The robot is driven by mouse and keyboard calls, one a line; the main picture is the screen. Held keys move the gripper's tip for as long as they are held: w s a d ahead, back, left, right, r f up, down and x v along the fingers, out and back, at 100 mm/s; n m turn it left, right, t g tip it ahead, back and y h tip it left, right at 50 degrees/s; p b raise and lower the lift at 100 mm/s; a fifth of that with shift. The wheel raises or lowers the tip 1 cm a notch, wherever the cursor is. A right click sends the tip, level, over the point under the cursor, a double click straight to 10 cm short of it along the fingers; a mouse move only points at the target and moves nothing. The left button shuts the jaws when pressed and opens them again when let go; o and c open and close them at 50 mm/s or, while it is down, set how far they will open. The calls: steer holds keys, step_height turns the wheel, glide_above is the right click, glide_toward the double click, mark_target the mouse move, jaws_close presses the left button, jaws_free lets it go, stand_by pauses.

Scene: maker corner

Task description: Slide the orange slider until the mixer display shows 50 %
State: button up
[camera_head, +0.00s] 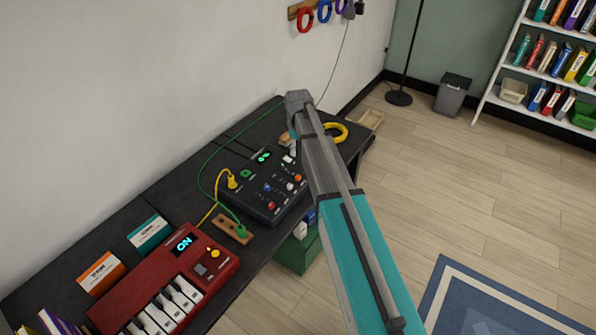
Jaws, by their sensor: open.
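The mixer (250,196) is a dark box on the black bench, left of my arm. Its small display (264,156) is lit green, but its digits are too small to read. Several small coloured controls sit on its top; an orange one (298,178) is near its right edge, close to my arm. I cannot tell for sure whether it is the slider's cap. My gripper (290,157) hangs over the mixer's far right part, mostly hidden behind my arm link. It is open; I cannot tell whether it touches anything.
A red keyboard (165,290) showing "ON" lies in front left. A yellow ring (341,132) lies beyond my arm. The wall (120,90) bounds the bench behind.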

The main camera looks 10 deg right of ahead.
mark_target(298, 176)
steer(key=shift+f, duration=0.15)
stand_by(0.3)
step_height(298, 176, down, 14)
steer(key=b, duration=1.4)
steer(key=shift+r, duration=0.25)
steer(key=shift+c, duration=0.3)
jaws_close()
steer(key=shift+w, duration=0.1)
